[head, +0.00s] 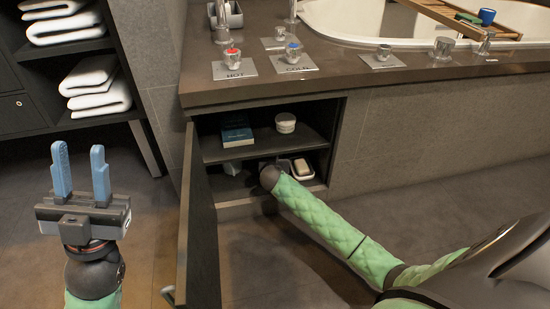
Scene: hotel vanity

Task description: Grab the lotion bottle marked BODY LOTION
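No bottle marked BODY LOTION can be made out in the head view. My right arm reaches from the right into the open cabinet (341,135), and its dark wrist is at the lower compartment. My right gripper is largely hidden there behind the wrist, so I cannot see its fingers or whether it holds anything. A small white item (232,168) shows in the lower compartment, left of the wrist; I cannot tell what it is. My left gripper (81,175) is upright at the left, outside the cabinet. Its two blue fingers are apart with nothing between them.
The cabinet door (198,225) stands open. A blue box (237,132) and white jar (285,122) are on the upper shelf. A white soap dish (302,173) sits below, right of my wrist. HOT and COLD taps are on the counter (350,75). Towels (95,85) fill the left shelves.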

